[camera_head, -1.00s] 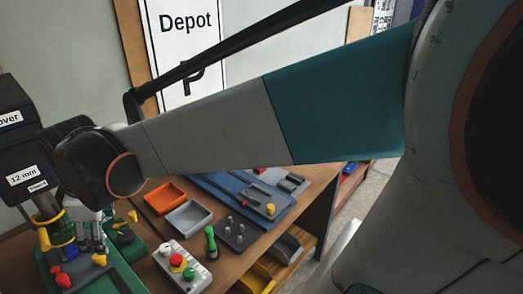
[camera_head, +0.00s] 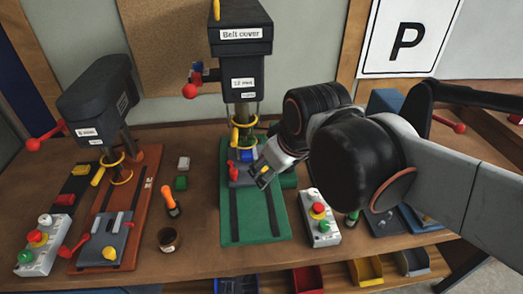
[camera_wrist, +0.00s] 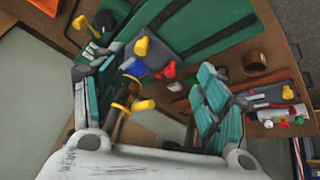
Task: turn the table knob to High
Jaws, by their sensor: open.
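The middle drill press (camera_head: 240,80), labelled "Belt cover" and "12 mm", stands on a green base (camera_head: 240,232). Its grey table plate (camera_head: 240,178) carries red handles and a blue block. A yellow knob (camera_head: 265,169) shows at the plate's right side, beside my gripper (camera_head: 262,177), which partly hides it. In the wrist view, a yellow knob (camera_wrist: 142,46) on the grey plate (camera_wrist: 180,32) lies beyond my open gripper (camera_wrist: 160,72); no contact shows. Red handles (camera_wrist: 167,71) and a blue block (camera_wrist: 137,67) show between the fingers. I cannot read any High mark or the knob's setting.
A second drill press (camera_head: 100,95) stands left on a brown base. Button boxes (camera_head: 320,217) (camera_head: 43,245) stand on the wooden table. Bins (camera_head: 366,270) sit below the front edge.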

